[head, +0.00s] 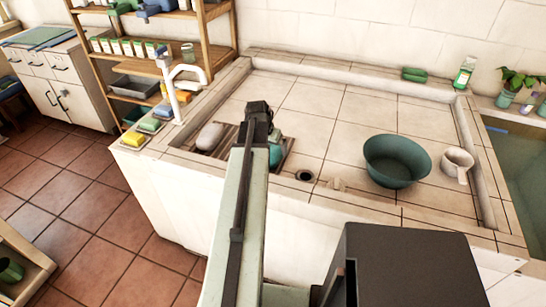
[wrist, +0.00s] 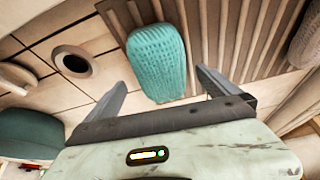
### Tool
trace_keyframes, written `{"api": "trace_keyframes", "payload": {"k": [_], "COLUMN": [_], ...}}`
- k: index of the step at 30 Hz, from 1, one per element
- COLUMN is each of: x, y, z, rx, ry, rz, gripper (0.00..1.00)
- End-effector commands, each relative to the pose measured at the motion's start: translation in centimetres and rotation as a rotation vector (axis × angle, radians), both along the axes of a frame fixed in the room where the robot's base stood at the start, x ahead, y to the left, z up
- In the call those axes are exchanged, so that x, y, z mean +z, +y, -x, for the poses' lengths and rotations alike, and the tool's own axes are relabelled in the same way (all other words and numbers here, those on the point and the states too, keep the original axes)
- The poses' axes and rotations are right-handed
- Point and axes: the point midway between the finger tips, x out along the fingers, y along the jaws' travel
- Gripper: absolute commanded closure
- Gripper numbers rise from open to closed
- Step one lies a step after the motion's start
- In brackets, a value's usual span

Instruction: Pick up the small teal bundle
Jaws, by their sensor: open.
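The small teal bundle (wrist: 157,62) shows whole in the wrist view, a rounded knitted-looking roll at the edge of a slatted wooden rack. In the head view the bundle (head: 275,154) is partly hidden behind my arm. My gripper (wrist: 162,88) is open in the wrist view, its two fingers spread with the bundle's near end in front of and between their tips. Nothing is held. In the head view my gripper (head: 260,112) shows dark above the rack, its fingers hard to make out.
The slatted rack (head: 288,158) also bears a pale oval bundle (head: 210,136). A drain hole (head: 304,176), a dark green basin (head: 397,161) and a white mug (head: 457,164) are to the right. A white tap (head: 180,88) stands left. Tiles behind the rack are clear.

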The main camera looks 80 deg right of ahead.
Motion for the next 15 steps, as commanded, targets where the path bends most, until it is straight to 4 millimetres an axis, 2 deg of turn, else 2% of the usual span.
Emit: {"api": "trace_keyframes", "payload": {"k": [8,15], "x": [-4.5,-4.4], "y": [-1.9,-2.0], "z": [0.4,0.5], "rx": [-0.001,-0.001], "ry": [0.000,0.000], "rz": [0.000,0.000], "gripper": [0.00,0.00]}}
